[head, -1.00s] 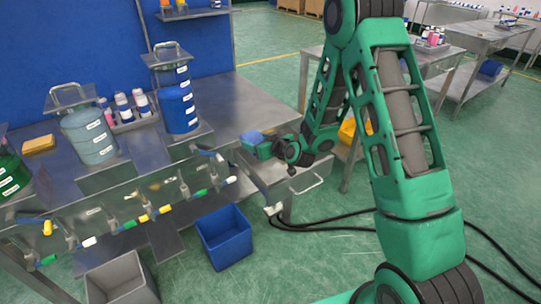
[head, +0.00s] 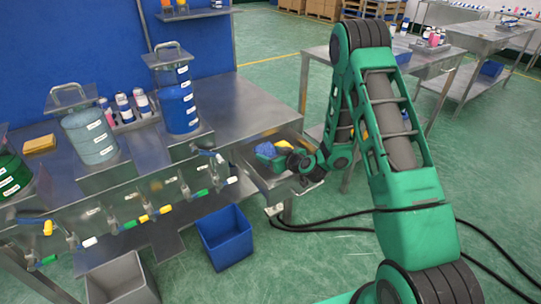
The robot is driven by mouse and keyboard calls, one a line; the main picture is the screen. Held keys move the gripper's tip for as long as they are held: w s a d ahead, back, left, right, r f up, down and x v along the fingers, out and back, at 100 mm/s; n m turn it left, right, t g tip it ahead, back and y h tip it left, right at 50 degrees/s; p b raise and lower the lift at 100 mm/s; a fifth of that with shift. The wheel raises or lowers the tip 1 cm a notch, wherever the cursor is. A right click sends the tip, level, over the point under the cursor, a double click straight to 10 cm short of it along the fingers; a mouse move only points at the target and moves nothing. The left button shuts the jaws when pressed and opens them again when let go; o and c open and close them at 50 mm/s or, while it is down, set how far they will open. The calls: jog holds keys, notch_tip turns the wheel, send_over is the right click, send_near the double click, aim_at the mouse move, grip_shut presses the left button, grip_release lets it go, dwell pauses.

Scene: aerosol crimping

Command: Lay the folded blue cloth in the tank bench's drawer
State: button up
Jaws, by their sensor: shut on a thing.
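The tank bench's drawer (head: 246,157) is pulled out at the bench's right end, with its handle toward the right. The blue cloth (head: 264,149) is a small blue patch at my gripper (head: 272,154), over the drawer's open area. My gripper is shut on the cloth, with its wrist to the right. The fingers are small and partly hidden by the wrist. I cannot tell whether the cloth touches the drawer floor. A small yellow patch (head: 284,144) shows just beside the cloth.
Tanks, including a blue one (head: 180,108), stand on the tank bench (head: 225,100) beside a rack of bottles (head: 130,120). Valves line its front. A blue bin (head: 224,238) and a grey bin (head: 122,280) stand on the floor below. Black cables (head: 340,222) cross the floor.

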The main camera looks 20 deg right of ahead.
jog(key=shift+f, duration=0.35)
jog(key=shift+f, duration=0.25)
jog(key=o, duration=1.5)
